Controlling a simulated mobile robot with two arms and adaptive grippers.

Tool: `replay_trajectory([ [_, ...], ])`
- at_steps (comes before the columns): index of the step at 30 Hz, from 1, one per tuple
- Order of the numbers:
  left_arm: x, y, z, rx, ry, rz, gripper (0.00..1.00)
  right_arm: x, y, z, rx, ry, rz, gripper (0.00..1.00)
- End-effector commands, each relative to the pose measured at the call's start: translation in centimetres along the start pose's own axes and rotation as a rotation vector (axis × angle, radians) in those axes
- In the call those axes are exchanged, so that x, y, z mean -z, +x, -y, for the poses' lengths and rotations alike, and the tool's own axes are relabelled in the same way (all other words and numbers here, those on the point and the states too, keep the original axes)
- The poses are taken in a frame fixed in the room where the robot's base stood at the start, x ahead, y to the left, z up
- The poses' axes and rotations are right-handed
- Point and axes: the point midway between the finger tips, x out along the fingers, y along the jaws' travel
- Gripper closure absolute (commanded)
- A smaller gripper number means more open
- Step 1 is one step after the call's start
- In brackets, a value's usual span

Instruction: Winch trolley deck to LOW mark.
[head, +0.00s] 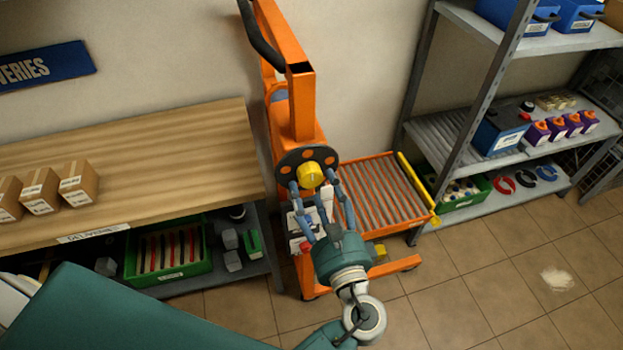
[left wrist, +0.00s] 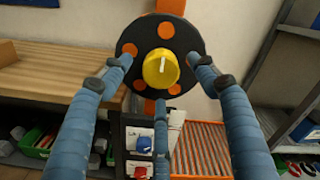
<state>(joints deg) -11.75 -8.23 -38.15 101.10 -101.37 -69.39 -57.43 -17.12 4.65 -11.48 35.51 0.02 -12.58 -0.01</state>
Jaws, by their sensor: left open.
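The orange trolley (head: 302,110) stands against the wall between the bench and the shelf rack. Its roller deck (head: 372,190) sits low on its right side, with a yellow bar at the right end. A black winch disc with orange spots (head: 290,160) and a yellow centre knob (head: 309,174) faces me; the disc (left wrist: 128,48) and knob (left wrist: 161,68) also show in the left wrist view. My left gripper (head: 315,192) is open, its blue fingers spread around the knob's front, apart from it as far as I can tell. A LOW mark cannot be made out. My right gripper is not in view.
A wooden bench (head: 180,140) with several cardboard boxes (head: 78,185) is at left, a green crate (head: 170,275) beneath it. A metal rack (head: 440,128) with batteries is at right.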

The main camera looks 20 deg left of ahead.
Motion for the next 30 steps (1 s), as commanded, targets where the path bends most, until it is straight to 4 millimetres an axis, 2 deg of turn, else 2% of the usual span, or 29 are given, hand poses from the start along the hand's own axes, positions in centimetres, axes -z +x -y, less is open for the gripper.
replay_trajectory([
  [3, 0.0, -1.8, -0.1, -0.001, 0.0, -0.001, 0.4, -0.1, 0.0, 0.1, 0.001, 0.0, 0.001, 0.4],
  [8, -0.1, -3.0, 0.0, -0.001, -0.001, 0.002, 0.4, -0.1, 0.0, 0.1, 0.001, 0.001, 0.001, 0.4],
  [30, -0.1, -3.1, 0.0, 0.0, -0.001, 0.002, 0.4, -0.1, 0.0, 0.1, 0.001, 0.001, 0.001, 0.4],
])
